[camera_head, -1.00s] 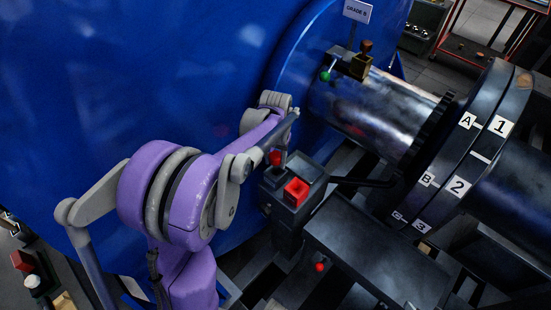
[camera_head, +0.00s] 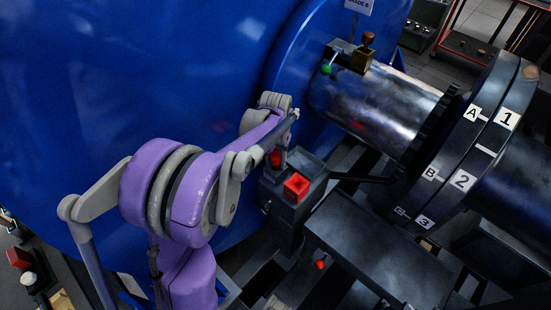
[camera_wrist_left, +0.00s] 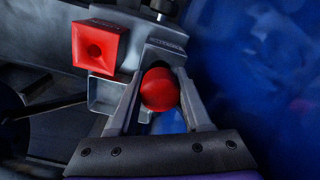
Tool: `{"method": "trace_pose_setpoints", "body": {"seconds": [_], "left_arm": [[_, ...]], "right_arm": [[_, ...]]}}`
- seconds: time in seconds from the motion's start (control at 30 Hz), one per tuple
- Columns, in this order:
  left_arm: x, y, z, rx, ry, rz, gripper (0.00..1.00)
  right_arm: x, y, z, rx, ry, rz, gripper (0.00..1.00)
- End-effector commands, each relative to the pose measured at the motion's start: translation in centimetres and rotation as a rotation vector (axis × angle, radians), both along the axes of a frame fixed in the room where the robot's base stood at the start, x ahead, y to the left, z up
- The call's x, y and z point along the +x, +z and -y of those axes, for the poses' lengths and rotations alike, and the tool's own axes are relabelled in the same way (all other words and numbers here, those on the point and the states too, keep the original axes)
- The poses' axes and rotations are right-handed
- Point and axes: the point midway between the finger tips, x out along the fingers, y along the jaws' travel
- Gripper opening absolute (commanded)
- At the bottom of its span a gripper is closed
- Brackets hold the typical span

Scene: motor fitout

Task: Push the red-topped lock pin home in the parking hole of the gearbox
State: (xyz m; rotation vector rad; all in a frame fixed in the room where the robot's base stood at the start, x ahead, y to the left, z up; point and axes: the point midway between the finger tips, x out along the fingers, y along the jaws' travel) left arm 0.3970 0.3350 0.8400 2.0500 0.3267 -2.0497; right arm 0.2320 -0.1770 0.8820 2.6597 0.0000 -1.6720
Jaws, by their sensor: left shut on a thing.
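The red-topped lock pin (camera_head: 275,160) stands at the back corner of the dark gearbox housing (camera_head: 285,219). In the left wrist view its round red top (camera_wrist_left: 159,90) sits between my fingers. My left gripper (camera_head: 282,151) is shut on the pin from above; in the left wrist view both fingers (camera_wrist_left: 160,98) flank the red top. The pin's lower part and the hole under it are hidden, so I cannot tell how deep it sits. My right gripper is not in view.
A red square block (camera_head: 297,187) stands close beside the pin on the housing. A dark lever (camera_head: 365,180) reaches right from it. A large blue casing (camera_head: 130,70) rises behind my arm. A steel shaft (camera_head: 375,105) and a marked disc (camera_head: 470,150) lie to the right.

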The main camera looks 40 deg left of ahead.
Motion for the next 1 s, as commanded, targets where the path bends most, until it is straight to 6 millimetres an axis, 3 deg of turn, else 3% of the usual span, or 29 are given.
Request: {"method": "trace_pose_setpoints", "body": {"seconds": [0.3,0.33,0.5,0.83,1.0], "left_arm": [[0.0,-0.9,0.0,0.0,0.0,0.0,0.0],[0.0,-0.8,0.0,0.0,0.0,0.0,0.54],[0.0,-0.7,0.0,0.0,0.0,0.0,0.84],[0.0,-0.5,0.0,0.0,0.0,0.0,0.84],[0.0,1.7,0.0,0.0,0.0,0.001,0.84]], "right_arm": [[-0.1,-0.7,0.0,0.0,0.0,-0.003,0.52],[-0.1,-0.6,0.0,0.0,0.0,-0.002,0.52],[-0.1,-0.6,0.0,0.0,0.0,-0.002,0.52],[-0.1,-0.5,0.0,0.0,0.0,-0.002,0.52],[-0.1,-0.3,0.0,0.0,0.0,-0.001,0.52]]}}
